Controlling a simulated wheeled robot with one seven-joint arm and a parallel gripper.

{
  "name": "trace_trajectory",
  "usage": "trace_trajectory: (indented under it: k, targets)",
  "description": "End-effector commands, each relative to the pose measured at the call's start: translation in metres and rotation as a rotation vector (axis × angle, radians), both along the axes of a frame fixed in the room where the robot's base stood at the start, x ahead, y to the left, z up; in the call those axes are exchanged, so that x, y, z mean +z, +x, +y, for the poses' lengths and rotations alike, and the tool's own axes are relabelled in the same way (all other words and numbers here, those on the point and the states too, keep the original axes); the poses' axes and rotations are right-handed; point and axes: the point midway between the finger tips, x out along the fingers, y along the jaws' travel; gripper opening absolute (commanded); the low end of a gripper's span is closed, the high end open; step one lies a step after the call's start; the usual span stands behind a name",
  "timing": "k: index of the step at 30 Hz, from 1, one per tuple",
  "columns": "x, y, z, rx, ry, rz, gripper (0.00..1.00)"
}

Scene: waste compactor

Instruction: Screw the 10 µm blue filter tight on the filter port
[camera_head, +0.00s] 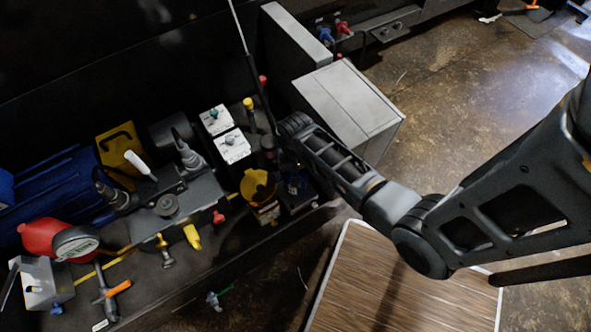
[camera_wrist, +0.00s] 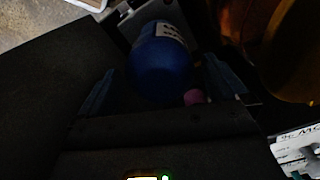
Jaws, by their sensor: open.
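In the wrist view the blue filter (camera_wrist: 162,68) is a rounded blue cylinder with a white printed label on its far side. My gripper (camera_wrist: 158,85) is open, with one dark finger on each side of the filter; whether they touch it I cannot tell. The label text is too dark to read. In the head view my gripper (camera_head: 284,166) is low at the right end of the machine, where my arm and shadow mostly hide the blue filter (camera_head: 293,186). I cannot make out the filter port or whether the filter sits on it.
A yellow filter bowl (camera_head: 257,184) stands close to the left of my gripper; it shows as an amber shape (camera_wrist: 288,48) in the wrist view. White labelled boxes (camera_head: 232,146) stand behind it. A grey cabinet (camera_head: 350,100) is at the right. A wood-topped table (camera_head: 400,290) is in front.

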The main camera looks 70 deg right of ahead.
Motion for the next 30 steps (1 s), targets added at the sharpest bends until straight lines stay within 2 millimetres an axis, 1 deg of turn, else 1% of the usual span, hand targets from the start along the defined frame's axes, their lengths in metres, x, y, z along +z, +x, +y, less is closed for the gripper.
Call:
trace_trajectory:
  k: [6,9,14,22,30]
  targets:
    - [0.0,-0.0002,0.0003,0.268,0.0,0.0,1.0]
    - [0.0,-0.0002,0.0003,0.34,0.0,0.0,1.0]
    - [0.0,-0.0004,0.0002,0.408,0.0,0.0,1.0]
    - [0.0,-0.0004,0.0004,0.727,0.0,0.0,1.0]
    - [0.0,-0.0006,0.0003,0.876,0.0,0.0,1.0]
